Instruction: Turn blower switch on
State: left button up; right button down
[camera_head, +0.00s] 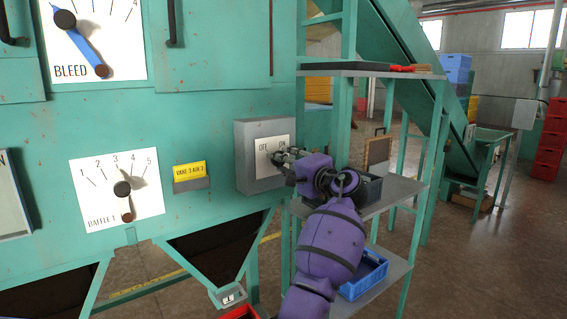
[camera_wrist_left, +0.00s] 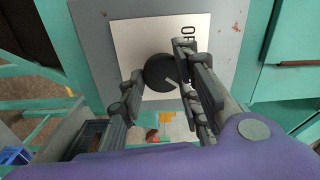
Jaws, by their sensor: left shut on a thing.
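The blower switch is a round black knob (camera_wrist_left: 158,73) on a white plate (camera_head: 265,145) marked OFF at left and ON at right. The plate sits on a grey box (camera_head: 244,170) on the green machine. My left gripper (camera_head: 277,155) is at the plate, with its purple arm coming up from below. In the left wrist view my left gripper (camera_wrist_left: 160,66) has a finger on each side of the knob and is shut on it. A white mark shows on the knob, but I cannot tell which label it points to. The knob is mostly hidden in the head view. My right gripper is not in view.
A shelf rack (camera_head: 400,192) with a dark bin (camera_head: 370,188) and a blue crate (camera_head: 366,275) stands close beside and behind my arm. A BAFFLE 1 dial (camera_head: 100,205), a BLEED dial (camera_head: 118,30) and a yellow label (camera_head: 189,175) are on the machine at left.

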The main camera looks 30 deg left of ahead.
pick_arm(q)
jog(key=shift+f+m, duration=0.65)
jog(key=shift+m, duration=0.25)
jog(key=shift+f, duration=0.15)
jog(key=o, duration=1)
jog(key=shift+r, duration=0.5)
jog(key=shift+d, duration=0.1)
jog(key=v, duration=1.2)
